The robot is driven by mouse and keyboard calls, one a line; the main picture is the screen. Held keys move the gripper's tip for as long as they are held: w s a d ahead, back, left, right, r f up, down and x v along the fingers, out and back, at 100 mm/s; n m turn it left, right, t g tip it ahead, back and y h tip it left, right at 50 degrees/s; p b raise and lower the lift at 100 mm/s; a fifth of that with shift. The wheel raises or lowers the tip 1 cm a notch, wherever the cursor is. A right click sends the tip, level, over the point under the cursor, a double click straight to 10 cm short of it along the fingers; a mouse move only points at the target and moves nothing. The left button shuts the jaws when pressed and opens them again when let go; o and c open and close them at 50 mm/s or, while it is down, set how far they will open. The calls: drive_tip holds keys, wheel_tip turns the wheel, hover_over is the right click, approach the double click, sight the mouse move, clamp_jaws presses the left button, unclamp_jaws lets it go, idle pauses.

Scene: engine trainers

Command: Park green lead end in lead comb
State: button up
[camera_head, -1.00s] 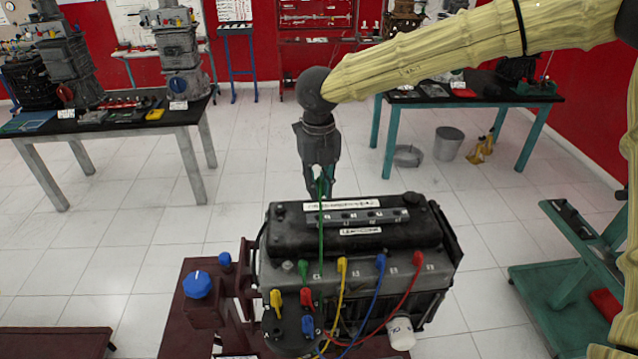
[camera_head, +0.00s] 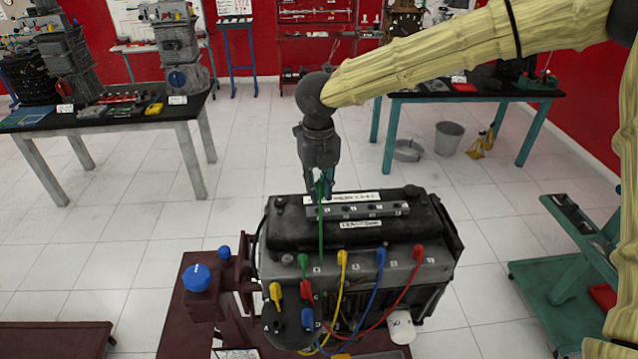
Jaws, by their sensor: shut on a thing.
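My gripper (camera_head: 320,190) is shut on the end of the green lead (camera_head: 321,232), just above the engine's black top cover (camera_head: 285,228). The green lead hangs straight down from the jaws, in front of the cover; its held tip is mostly hidden between the fingers. A grey slotted strip, which looks like the lead comb (camera_head: 380,210), lies along the top of the cover. The jaws are at the strip's left end; I cannot tell if the lead end touches it.
Yellow (camera_head: 341,285), blue (camera_head: 376,290) and red (camera_head: 408,280) leads run from the engine's front edge toward the coloured boots at lower left. A blue knob (camera_head: 197,278) stands on the red stand to the left. A green cart is at right.

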drive_tip(key=shift+f+b, duration=0.3)
drive_tip(key=shift+f, duration=1.1)
drive_tip(key=shift+p, duration=0.4)
drive_tip(key=shift+f+p, duration=0.3)
drive_tip(key=shift+f, duration=0.6)
idle(1.3)
drive_tip(key=o, duration=0.9)
